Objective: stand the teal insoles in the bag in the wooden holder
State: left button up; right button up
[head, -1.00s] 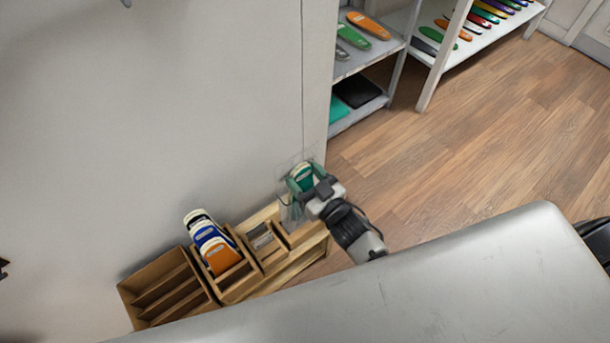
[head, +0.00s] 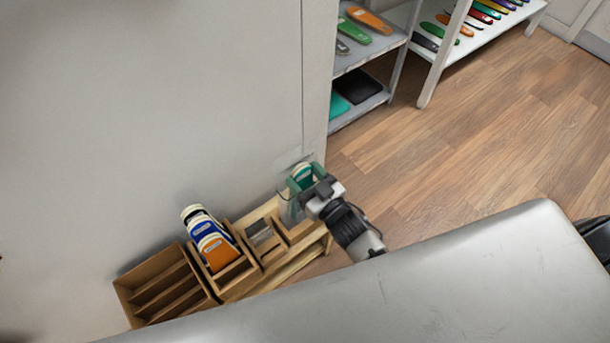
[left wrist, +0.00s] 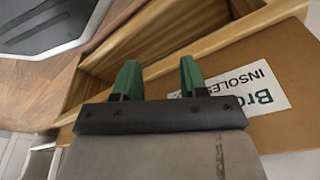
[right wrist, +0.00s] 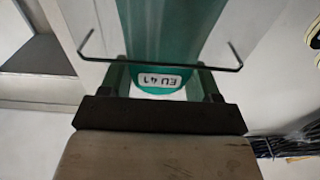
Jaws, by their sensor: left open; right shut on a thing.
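The teal insoles in their clear bag (head: 301,178) are held by my right gripper (head: 314,190), above the right part of the wooden holder (head: 290,264). In the right wrist view the teal insoles (right wrist: 172,35) stand between the fingers, with an "EU 41" label. My right gripper (right wrist: 162,88) is shut on the bag. A thin dark wire crosses in front of the bag there. My left gripper (left wrist: 158,80) is open and empty, close to a brown box with an "INSOLES" label (left wrist: 245,100). The left gripper is not visible in the head view.
Blue, white and orange insoles (head: 213,242) stand in a wooden compartment left of the bag. An empty-looking brown box (head: 160,290) with dividers is at far left. A grey table (head: 450,270) fills the front; shelves (head: 365,105) stand behind right.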

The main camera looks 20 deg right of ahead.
pick_arm(q)
jog(key=shift+w+r, duration=0.1)
jog(key=shift+r, duration=0.05)
pick_arm(e)
jog(key=o, duration=1.3)
jog(key=shift+s, duration=0.1)
pick_arm(q)
jog(key=shift+s+f+p, duration=0.4)
jog(key=shift+s+f, duration=0.4)
jog(key=shift+f, duration=0.3)
pick_arm(e)
jog(key=v, duration=1)
jog(key=shift+s+d+f, duration=0.1)
jog(key=shift+s+d, duration=0.05)
jog(key=shift+s, duration=0.1)
